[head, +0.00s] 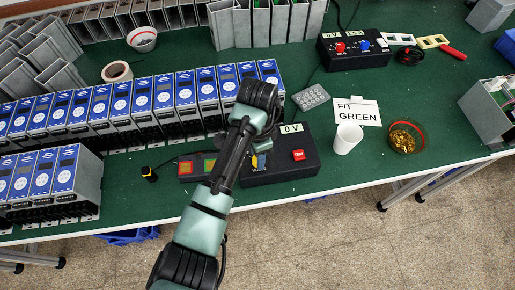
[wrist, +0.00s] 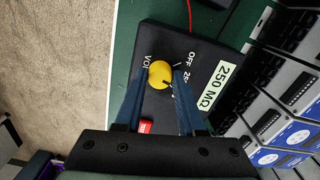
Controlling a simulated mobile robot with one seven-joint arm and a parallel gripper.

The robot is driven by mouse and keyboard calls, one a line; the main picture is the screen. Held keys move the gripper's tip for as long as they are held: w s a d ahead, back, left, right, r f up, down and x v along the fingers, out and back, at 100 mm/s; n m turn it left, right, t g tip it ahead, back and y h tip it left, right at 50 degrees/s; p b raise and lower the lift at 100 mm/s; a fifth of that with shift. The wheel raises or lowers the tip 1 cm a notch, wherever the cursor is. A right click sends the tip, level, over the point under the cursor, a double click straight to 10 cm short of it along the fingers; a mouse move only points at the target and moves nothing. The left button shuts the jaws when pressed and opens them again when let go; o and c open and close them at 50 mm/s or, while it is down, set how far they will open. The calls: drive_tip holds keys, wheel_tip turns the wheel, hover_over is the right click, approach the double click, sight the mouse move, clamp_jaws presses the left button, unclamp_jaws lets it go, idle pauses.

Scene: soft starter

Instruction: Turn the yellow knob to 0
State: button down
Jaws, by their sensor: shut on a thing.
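The yellow knob (wrist: 160,74) sits on a black box (wrist: 185,45) with markings around it, among them "OFF" and a partly hidden "25" and "VOL". My gripper (wrist: 160,78) has one blue finger on each side of the knob and is shut on it. A dark mark shows at the knob's right edge; its exact setting is hard to read. A label (wrist: 218,85) on the box reads "250 MΩ". My arm mostly hides the knob there.
A red button (head: 299,155) is on the box, right of my gripper. A white cup (head: 346,138) and a "FIT GREEN" card (head: 364,113) stand to the right. Blue-fronted modules (head: 165,92) line the left. The table's front edge is close.

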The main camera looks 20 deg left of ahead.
drive_tip(key=n+p, duration=0.3)
drive_tip(key=n, duration=0.2)
drive_tip(key=shift+d+r+n+p, duration=0.1)
drive_tip(key=shift+r+n+p, duration=0.05)
drive_tip(key=shift+n+p, duration=0.15)
drive_tip(key=n+p, duration=0.2)
drive_tip(key=n, duration=0.3)
drive_tip(key=shift+n, duration=0.3)
drive_tip(key=c, duration=0.5)
unclamp_jaws()
wheel_tip(320, 180, up, 13)
idle(0.4)
